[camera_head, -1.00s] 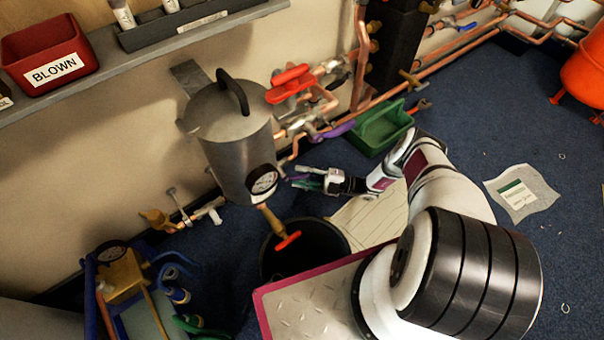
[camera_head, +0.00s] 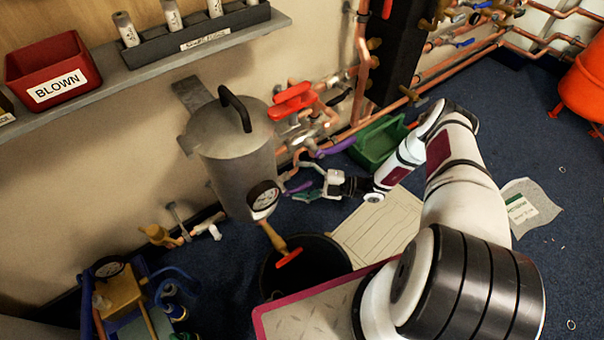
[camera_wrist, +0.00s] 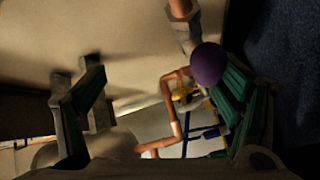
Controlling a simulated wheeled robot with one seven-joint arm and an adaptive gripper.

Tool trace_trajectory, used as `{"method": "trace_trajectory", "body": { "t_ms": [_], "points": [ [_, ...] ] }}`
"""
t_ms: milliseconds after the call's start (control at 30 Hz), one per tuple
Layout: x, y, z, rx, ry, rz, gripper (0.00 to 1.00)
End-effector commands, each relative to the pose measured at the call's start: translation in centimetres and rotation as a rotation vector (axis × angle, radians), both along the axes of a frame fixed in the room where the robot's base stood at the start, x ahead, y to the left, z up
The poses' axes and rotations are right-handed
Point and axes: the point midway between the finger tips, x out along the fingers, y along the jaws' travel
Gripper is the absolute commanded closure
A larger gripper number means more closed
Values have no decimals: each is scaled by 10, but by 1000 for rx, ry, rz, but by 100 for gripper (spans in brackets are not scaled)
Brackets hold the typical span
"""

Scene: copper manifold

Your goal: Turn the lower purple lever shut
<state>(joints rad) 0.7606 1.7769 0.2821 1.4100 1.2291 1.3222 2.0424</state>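The lower purple lever (camera_head: 298,188) shows as a short purple piece right of the grey tank, close to my gripper and partly hidden. In the wrist view a round purple lever end (camera_wrist: 207,64) sits in front of the right finger, just inside it; I cannot tell if they touch. A second, longer purple lever (camera_head: 338,147) is higher on the pipes, left of the green bin. My gripper (camera_head: 303,184) has green-padded fingers spread wide. In the wrist view my gripper (camera_wrist: 158,100) is open, with nothing clamped between its fingers.
The grey tank (camera_head: 236,165) with a gauge stands just left of my gripper. Copper pipes and a red lever (camera_head: 293,100) are above it. A green bin (camera_head: 378,142) is at right, a black bucket (camera_head: 322,245) below. Blue carpet at right is largely clear.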

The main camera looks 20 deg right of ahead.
Motion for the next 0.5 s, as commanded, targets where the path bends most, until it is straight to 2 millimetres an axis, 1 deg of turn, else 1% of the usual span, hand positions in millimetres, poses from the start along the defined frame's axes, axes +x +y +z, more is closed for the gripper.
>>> {"method": "trace_trajectory", "body": {
  "t_ms": [33,167,200,300,500],
  "points": [
    [-5,-9,38,120,-58,10,39],
    [-5,-9,38,120,-57,10,40],
    [-2,-3,4,0,7,3,41],
    [-2,-4,4,1,5,2,47],
    [-6,-14,6,0,5,2,49]
  ]
}}
